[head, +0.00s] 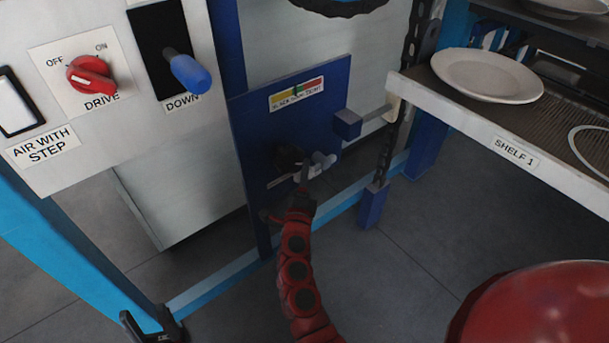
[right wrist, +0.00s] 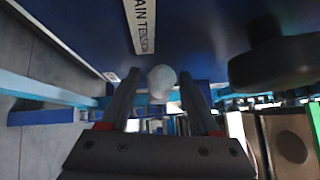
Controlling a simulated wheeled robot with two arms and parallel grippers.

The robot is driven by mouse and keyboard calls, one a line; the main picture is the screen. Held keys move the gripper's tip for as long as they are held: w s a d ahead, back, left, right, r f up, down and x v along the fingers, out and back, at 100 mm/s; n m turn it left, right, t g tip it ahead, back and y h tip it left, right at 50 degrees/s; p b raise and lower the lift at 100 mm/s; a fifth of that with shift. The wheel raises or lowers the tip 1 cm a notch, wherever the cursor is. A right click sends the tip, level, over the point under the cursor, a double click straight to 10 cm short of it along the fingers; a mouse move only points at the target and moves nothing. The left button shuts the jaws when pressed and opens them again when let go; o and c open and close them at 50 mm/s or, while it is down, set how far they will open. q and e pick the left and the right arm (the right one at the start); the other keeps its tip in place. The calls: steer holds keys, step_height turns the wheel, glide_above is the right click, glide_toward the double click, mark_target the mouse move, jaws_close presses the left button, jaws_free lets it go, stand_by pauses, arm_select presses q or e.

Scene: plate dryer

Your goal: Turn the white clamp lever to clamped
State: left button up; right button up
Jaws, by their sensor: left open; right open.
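The black knob (right wrist: 272,58) is to the right there. My left gripper (head: 145,318) is open and empty at the lower left of the head view.
A blue block on a rod (head: 348,124) sticks out right of the lever. Shelf 1 (head: 470,125) with a white plate (head: 487,75) stands at the right. A control panel with a red drive switch (head: 90,76) and a blue-handled lever (head: 190,73) is at the upper left.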

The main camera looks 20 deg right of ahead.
jaws_close()
stand_by(1.4)
